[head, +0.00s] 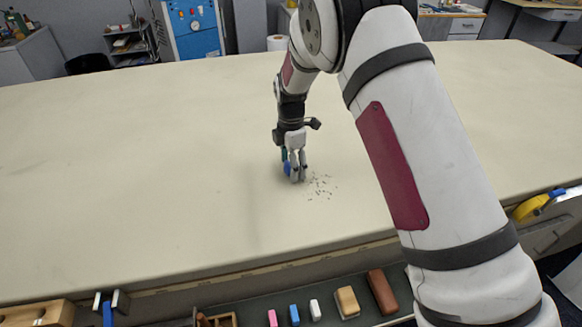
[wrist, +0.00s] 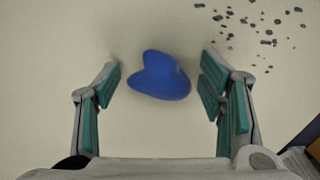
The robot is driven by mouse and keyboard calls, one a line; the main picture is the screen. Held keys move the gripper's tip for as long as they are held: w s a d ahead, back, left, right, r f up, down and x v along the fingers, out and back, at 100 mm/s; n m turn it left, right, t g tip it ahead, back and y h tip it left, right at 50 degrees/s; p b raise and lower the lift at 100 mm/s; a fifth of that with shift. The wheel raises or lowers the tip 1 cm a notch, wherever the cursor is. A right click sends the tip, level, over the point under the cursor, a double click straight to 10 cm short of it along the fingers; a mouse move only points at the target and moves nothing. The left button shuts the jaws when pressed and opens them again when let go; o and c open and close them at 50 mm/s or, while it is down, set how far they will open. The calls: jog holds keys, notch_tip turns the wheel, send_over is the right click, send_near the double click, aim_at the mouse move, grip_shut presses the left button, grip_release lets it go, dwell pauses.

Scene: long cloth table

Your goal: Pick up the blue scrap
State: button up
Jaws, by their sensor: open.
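The blue scrap (wrist: 161,76) is a smooth, notched blue piece lying on the pale cloth table. In the wrist view it sits between the tips of my gripper (wrist: 160,82), with bare cloth showing on both sides of it. My gripper is open, its teal-padded fingers apart from the scrap. In the head view my gripper (head: 295,176) points down at the table, and the blue scrap (head: 287,168) shows at its left side, partly hidden by the fingers.
Small dark crumbs (head: 320,186) lie scattered just right of my gripper. The cloth table (head: 130,160) is otherwise clear. Along the near edge, a tray holds a pink block (head: 272,318), a blue block (head: 294,314), a white block (head: 315,310) and brown blocks (head: 381,291).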

jog(key=c, duration=0.9)
jog(key=shift+r, duration=0.1)
